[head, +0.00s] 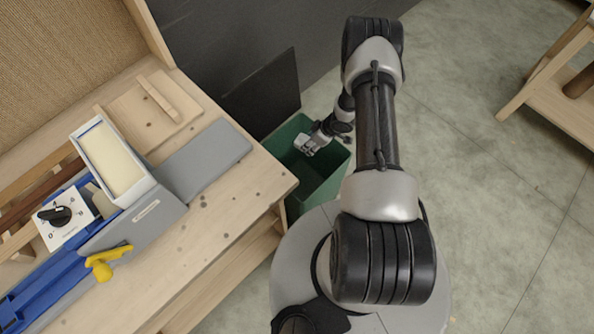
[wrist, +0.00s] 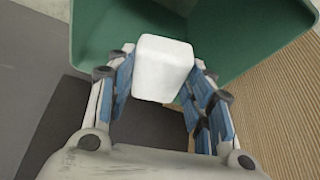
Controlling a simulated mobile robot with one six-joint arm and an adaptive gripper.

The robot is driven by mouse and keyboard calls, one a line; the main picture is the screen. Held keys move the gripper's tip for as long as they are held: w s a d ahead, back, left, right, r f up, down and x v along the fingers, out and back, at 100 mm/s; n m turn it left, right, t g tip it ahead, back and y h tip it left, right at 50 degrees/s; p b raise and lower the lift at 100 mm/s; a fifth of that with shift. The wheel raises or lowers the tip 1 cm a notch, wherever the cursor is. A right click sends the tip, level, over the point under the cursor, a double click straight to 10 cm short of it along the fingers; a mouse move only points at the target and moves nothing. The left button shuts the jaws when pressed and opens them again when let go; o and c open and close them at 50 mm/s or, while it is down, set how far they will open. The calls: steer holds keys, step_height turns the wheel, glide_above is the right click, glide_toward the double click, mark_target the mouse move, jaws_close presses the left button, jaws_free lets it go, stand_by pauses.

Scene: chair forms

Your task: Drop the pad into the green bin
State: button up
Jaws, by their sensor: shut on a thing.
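The pad (wrist: 163,68) is a white block with rounded edges in the middle of the wrist view. My gripper (wrist: 162,80) is shut on it, with a blue-lined finger on either side. The green bin (wrist: 108,28) opens just beyond the pad in the wrist view. In the head view the green bin (head: 323,183) stands on the floor beside the workbench, and my gripper (head: 306,144) is over its opening. The pad is too small to make out clearly there. The bin's bottom is partly hidden.
The wooden workbench (head: 225,225) at left holds a white tray with a cream block (head: 112,160), a blue tool (head: 45,275) with a yellow handle, and a grey plate (head: 205,160). A dark panel (head: 265,95) stands behind the bin. A wooden stand (head: 555,90) is far right.

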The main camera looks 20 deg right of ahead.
steer(key=shift+f, duration=0.6)
steer(key=o, duration=1)
steer(key=shift+r, duration=0.15)
steer(key=v, duration=1.1)
steer(key=shift+s+r, duration=0.2)
steer(key=shift+r, duration=0.15)
steer(key=shift+w+d+r, duration=0.1)
